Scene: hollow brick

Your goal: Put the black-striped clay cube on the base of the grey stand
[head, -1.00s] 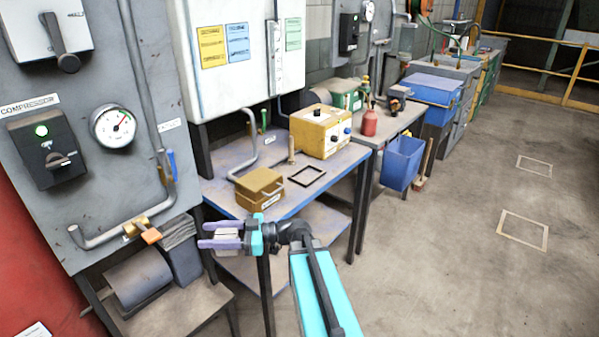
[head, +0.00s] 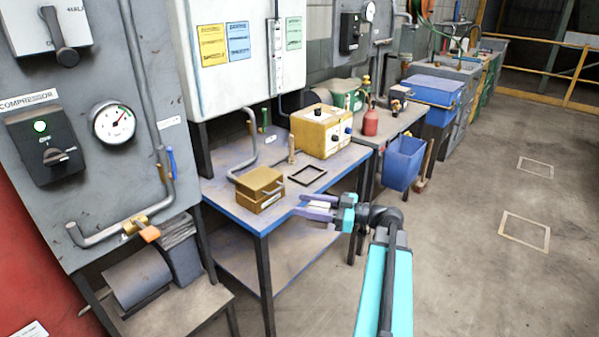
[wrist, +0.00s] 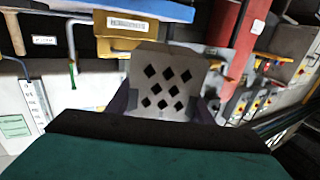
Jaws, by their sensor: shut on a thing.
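My gripper (head: 306,204) has purple fingers and is off the front right edge of the blue-edged bench in the head view. It is shut on a pale grey block (head: 320,206). In the wrist view the block (wrist: 165,82) fills the space between the fingers. Its visible face has rows of dark diamond-shaped holes, and I see no clear black stripes on it. I cannot pick out a grey stand with certainty in either view.
The bench (head: 228,190) bears a brass-coloured box (head: 260,183), a flat black square frame (head: 307,175), a small upright post (head: 292,152) and a yellow control box (head: 320,128). A blue bin (head: 403,162) hangs further right. Open floor (head: 460,230) lies on the right.

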